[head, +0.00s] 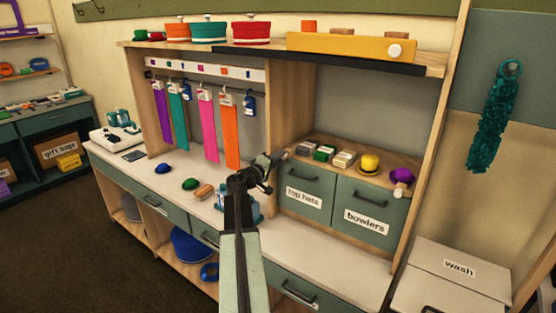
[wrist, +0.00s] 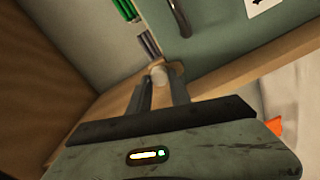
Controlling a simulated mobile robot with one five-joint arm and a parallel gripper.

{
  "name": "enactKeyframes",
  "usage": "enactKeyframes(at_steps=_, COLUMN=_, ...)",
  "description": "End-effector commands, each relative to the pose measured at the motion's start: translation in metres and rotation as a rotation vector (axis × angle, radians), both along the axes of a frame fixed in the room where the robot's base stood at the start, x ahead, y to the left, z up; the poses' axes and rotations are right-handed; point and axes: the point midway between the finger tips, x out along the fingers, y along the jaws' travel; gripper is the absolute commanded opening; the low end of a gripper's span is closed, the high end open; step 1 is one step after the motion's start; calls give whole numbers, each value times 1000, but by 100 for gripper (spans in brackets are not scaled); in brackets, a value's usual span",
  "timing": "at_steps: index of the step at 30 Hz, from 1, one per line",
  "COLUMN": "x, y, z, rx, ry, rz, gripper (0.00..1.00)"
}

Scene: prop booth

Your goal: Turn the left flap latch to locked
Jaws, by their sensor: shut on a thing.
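The left flap (head: 296,214) is a green panel labelled "top hats" with a dark handle; it appears closed. My gripper (head: 276,160) is at its upper left corner, in front of the cabinet. In the wrist view my gripper (wrist: 160,92) has its two fingers shut on the left flap latch (wrist: 160,73), a small pale rounded knob at the wooden edge beside the green flap (wrist: 215,30). The fingers hide part of the latch, and I cannot tell its exact turn. In the head view my gripper mostly covers it.
The right flap (head: 368,218), labelled "bowlers", has its own pale latch (head: 399,189). Small boxes, a yellow hat (head: 370,162) and a purple hat (head: 402,174) sit on the top above. Coloured ribbons (head: 207,125) hang at left. The counter (head: 310,250) below the flaps is clear.

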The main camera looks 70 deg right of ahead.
Motion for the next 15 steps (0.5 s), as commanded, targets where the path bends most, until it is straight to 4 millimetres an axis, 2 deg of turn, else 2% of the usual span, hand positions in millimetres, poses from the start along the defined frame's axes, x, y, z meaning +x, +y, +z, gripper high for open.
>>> enactKeyframes(at_steps=6, x=1, y=-1, z=1, rx=37, ry=157, rz=4, gripper=0)
enactKeyframes(at_steps=15, x=1, y=-2, z=1, rx=70, ry=282, rz=3, gripper=0)
